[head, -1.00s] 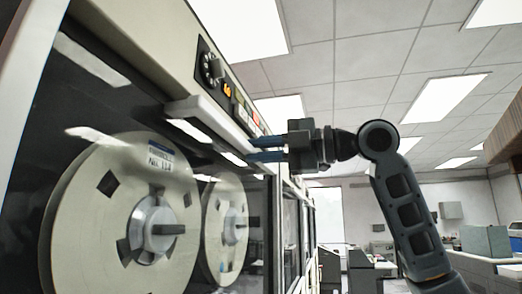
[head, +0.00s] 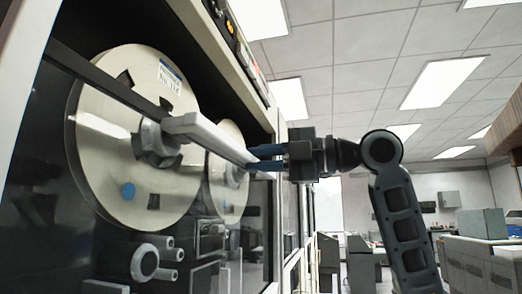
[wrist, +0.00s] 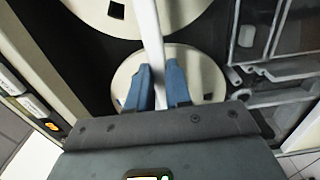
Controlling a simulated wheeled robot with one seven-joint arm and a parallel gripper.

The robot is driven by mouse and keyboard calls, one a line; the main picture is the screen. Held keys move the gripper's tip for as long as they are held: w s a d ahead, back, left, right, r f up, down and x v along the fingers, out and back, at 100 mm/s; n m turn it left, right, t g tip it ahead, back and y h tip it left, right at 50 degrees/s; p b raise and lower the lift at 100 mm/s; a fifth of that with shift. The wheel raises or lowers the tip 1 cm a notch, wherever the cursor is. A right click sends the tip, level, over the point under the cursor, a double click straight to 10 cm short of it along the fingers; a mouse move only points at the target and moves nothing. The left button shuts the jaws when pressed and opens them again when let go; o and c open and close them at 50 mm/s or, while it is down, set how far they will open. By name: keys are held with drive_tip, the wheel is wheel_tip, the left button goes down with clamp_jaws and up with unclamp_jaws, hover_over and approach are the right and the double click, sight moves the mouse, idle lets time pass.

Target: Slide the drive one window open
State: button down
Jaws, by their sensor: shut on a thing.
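The drive one window (head: 75,200) is a dark glass pane on the tape drive at the left of the head view. A pale bar handle (head: 205,134) runs along its top edge, now level with the middle of the reels. My gripper (head: 266,158) has its blue fingers shut on the far end of this bar. In the wrist view the bar (wrist: 149,35) passes between the two blue fingertips (wrist: 155,82). Above the bar the drive's upper opening shows no glass. Part of the bar's far end is hidden by the fingers.
Two cream tape reels, a near one (head: 110,95) and a far one (head: 228,190), sit behind the bar. A control panel (head: 232,32) with lit buttons is above. Other cabinets (head: 480,262) stand at the right, with open floor between.

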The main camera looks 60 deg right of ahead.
wheel_tip(320, 180, down, 29)
drive_tip(key=b, duration=2)
drive_tip(key=shift+r, duration=0.15)
drive_tip(key=c, duration=1)
unclamp_jaws()
drive_tip(key=shift+c, duration=0.2)
drive_tip(key=v, duration=0.8)
drive_tip(key=shift+p, duration=0.3)
drive_tip(key=shift+r, duration=0.1)
